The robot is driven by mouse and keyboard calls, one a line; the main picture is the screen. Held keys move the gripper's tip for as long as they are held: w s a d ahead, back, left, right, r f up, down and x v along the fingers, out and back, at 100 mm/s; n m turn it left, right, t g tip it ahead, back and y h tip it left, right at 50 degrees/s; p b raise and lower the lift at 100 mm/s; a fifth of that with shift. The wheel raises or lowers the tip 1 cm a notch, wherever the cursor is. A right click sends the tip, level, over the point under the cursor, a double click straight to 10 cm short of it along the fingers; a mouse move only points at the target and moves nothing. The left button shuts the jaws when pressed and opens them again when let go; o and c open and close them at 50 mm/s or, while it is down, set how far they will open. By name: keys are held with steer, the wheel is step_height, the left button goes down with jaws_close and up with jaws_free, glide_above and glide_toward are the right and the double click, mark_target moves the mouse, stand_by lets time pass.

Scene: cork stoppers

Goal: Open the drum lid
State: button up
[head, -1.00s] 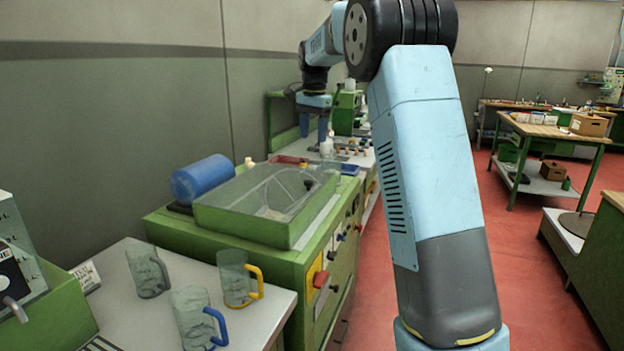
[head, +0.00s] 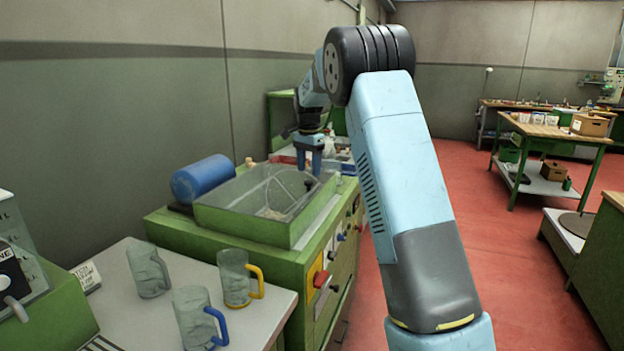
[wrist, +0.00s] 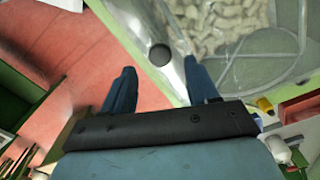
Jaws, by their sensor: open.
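The drum (head: 240,222) is a green-rimmed tub on a green machine bench, left of centre in the head view. Its clear lid (head: 262,190) lies over the top and looks closed. In the wrist view pale corks show through the lid (wrist: 275,42), and a round black knob (wrist: 160,54) sits near its edge. My gripper (head: 309,168) is above the far right corner of the drum. In the wrist view my gripper (wrist: 161,82) is open and empty, with the knob ahead of and between its fingers. I cannot tell the height gap to the knob.
A blue cylinder (head: 203,180) lies behind the drum's left. Several glass mugs stand on the near table (head: 130,300), including a yellow-handled mug (head: 235,278). A red switch (head: 321,279) is on the bench front. Red floor (head: 450,180) is open to the right.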

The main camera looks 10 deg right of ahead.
mark_target(309, 181)
steer(key=shift+f, duration=2.25)
steer(key=shift+c, duration=0.3)
jaws_close()
